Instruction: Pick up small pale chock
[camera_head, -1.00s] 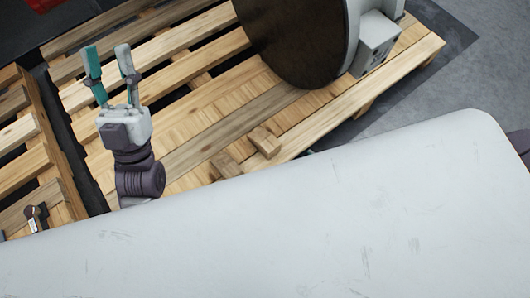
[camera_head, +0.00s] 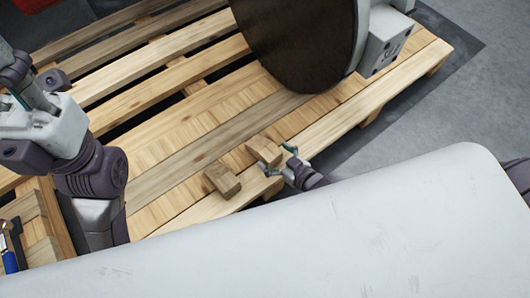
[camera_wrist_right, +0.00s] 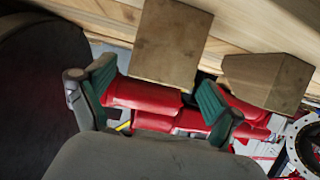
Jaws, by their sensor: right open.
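Two small wooden blocks lie on the pallet. The paler block, seemingly the small pale chock (camera_head: 264,150), is the one nearer the big disc; it also shows in the right wrist view (camera_wrist_right: 172,42). A slightly darker block (camera_head: 222,181) lies to its lower left, and at the right in the wrist view (camera_wrist_right: 268,78). My right gripper (camera_head: 277,158) is open and empty, its fingertips close by the pale chock's near side. In the wrist view the chock lies ahead of the gap between the fingers (camera_wrist_right: 157,100); contact cannot be told. My left gripper (camera_head: 30,88) is at the left edge, partly cut off.
The slatted pallet (camera_head: 185,148) has gaps between its boards. A large dark disc (camera_head: 295,45) with a grey housing (camera_head: 385,45) stands behind the chock. A broad pale surface (camera_head: 300,235) fills the foreground. A blue-handled tool (camera_head: 10,258) lies at lower left.

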